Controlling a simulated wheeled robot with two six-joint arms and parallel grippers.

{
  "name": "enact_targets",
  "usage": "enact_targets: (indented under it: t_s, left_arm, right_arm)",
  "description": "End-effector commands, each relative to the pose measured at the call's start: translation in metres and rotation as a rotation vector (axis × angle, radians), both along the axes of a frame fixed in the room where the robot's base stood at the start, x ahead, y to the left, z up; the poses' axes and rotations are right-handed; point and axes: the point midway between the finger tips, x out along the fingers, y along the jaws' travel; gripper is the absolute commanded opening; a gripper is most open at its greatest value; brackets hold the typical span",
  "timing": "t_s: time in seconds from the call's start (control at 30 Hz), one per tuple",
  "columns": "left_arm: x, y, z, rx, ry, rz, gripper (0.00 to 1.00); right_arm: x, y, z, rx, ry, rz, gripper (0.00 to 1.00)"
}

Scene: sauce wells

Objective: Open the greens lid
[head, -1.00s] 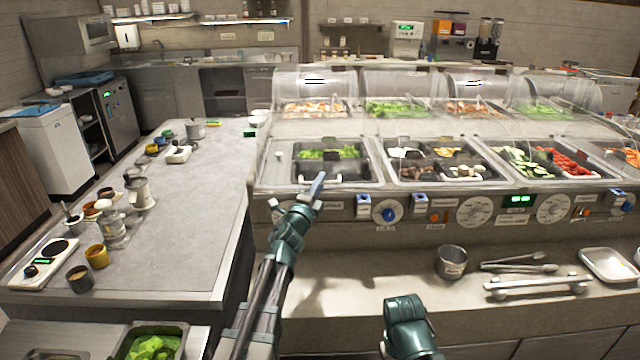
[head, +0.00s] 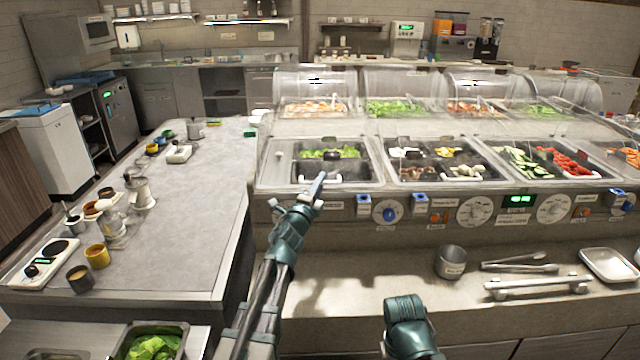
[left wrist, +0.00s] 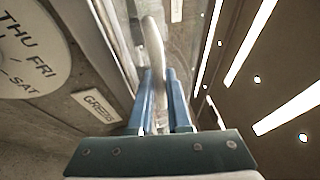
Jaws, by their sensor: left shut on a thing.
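The clear greens lid (head: 284,172) lies over the front-left well of the salad bar, and leafy greens (head: 345,152) show through it. Its pale handle (left wrist: 152,50) stands out in the left wrist view. My left gripper (head: 319,180) is at the front edge of this lid. In the left wrist view its two blue fingers (left wrist: 166,95) are shut on the handle, one on each side. A label reading GREENS (left wrist: 96,104) is on the panel beside it. My right gripper is out of view; only a teal part of that arm shows.
Dials and blue knobs (head: 386,211) line the panel below the wells. A steel cup (head: 450,262), tongs (head: 515,262) and a white tray (head: 608,264) lie on the front ledge. Curved clear guards (head: 400,85) stand behind the wells. The ledge's left part is clear.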

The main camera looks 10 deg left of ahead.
Motion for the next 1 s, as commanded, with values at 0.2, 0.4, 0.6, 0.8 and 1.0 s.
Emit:
enact_targets:
  t_s: [0.2, 0.4, 0.6, 0.8, 1.0]
  left_arm:
    - [0.0, 0.0, 0.0, 0.0, 0.0, 0.0, 0.0]
    - [-0.001, 0.0, 0.002, 0.0, 0.0, 0.0, 0.0]
    - [0.0, 0.0, 0.024, 0.0, 0.0, 0.0, 0.0]
    - [0.002, 0.0, 0.067, 0.001, 0.0, 0.0, 0.0]
    - [0.015, 0.004, 0.116, 0.001, 0.0, 0.0, 0.0]
  right_arm:
    - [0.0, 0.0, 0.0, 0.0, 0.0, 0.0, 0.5]
    - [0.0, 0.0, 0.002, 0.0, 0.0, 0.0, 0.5]
    - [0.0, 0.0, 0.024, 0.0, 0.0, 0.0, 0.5]
    - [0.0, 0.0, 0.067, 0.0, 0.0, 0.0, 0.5]
    - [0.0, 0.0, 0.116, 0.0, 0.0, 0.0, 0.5]
